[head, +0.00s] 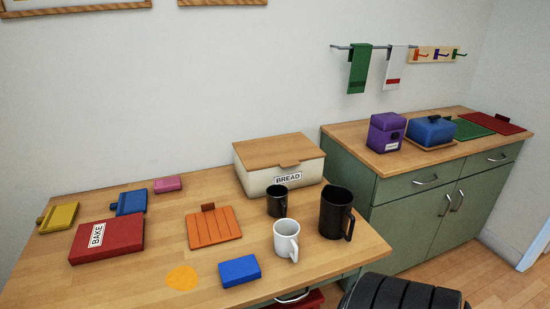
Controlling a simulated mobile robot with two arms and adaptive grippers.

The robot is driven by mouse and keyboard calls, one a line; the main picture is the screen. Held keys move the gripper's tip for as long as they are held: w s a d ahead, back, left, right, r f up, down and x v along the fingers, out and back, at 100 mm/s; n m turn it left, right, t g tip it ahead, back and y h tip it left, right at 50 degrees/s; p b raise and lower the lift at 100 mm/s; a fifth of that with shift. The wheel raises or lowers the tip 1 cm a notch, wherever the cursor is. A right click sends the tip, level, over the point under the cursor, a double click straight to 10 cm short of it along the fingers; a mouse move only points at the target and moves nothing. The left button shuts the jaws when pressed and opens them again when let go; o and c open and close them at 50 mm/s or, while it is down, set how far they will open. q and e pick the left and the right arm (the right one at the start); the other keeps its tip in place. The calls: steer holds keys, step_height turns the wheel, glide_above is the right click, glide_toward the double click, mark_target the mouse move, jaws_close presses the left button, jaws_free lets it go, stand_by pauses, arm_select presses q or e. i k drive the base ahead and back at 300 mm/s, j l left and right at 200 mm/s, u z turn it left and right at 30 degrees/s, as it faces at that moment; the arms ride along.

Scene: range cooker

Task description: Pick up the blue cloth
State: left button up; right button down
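A flat, folded-looking blue block (239,270), which looks like the blue cloth, lies near the front edge of the wooden counter (150,282). It is left of the white mug (287,240) and right of a round orange patch (181,278); it touches neither. Nothing covers it. A second flat blue piece with a tab (131,202) lies farther back on the left. Neither of my grippers is in the head view.
A red BAKE box (107,240), an orange slatted board (213,228), a bread bin (279,167), a small black mug (277,201) and a large black mug (336,213) stand on this counter. The counter's front left is clear. A green cabinet (435,210) stands right.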

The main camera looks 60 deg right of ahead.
mark_target(235, 273)
steer(key=z, duration=1.45)
